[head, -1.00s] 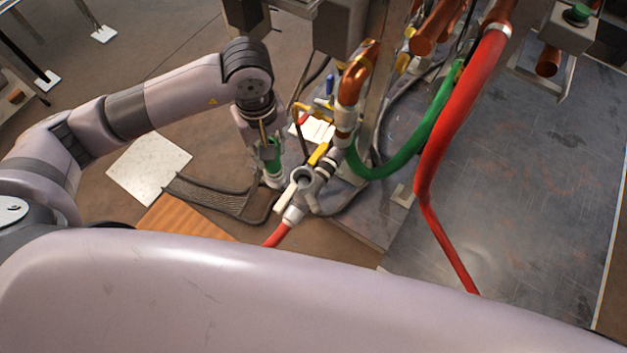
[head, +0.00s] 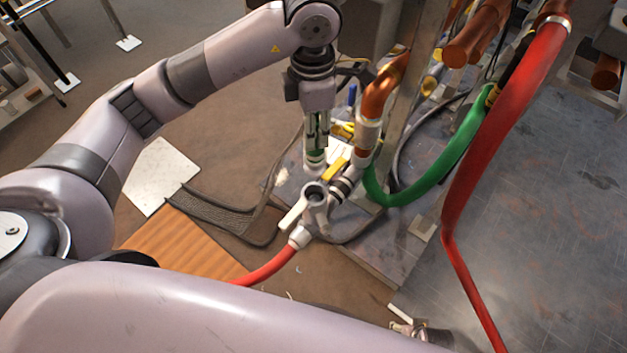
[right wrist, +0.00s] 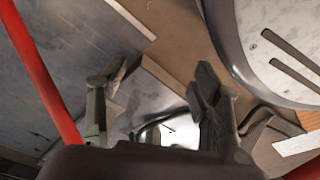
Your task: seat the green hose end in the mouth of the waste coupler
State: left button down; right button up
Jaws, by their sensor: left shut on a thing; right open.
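In the head view, my left gripper (head: 316,135) points down and is shut on the green hose end (head: 316,154), which has a white collar (head: 316,164) below it. The waste coupler (head: 315,194) is a pale fitting with a round dark mouth facing up. The held end is just behind the mouth in the picture, apart from it as far as I can see; their height difference is unclear. A green hose (head: 432,172) loops down at the right; its link to the held end is hidden. My right gripper (right wrist: 160,75) is open and empty in the right wrist view.
A red hose (head: 268,268) leaves the coupler's lower end. A yellow handle (head: 335,170) and a copper elbow (head: 382,88) stand close by the held end. A thick red hose (head: 462,175) hangs at the right. A dark bracket-like frame (head: 225,211) lies on the floor to the left.

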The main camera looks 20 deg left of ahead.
aim_at(313, 159)
pick_arm(q)
notch_tip(313, 159, down, 10)
jog(key=shift+f+b, duration=0.1)
jog(key=shift+b, duration=0.55)
notch_tip(313, 159, down, 5)
jog(key=shift+b, duration=0.3)
pick_arm(e)
jog(key=w+r, duration=0.3)
jog(key=r, duration=0.4)
jog(key=shift+w+a+r, duration=0.2)
jog(key=shift+w, duration=0.05)
pick_arm(q)
jog(key=shift+f, duration=0.1)
jog(key=c, duration=1.2)
grip_release()
pick_arm(e)
jog(key=shift+r+t, duration=0.25)
jog(key=shift+t, duration=0.05)
jog(key=shift+w, duration=0.1)
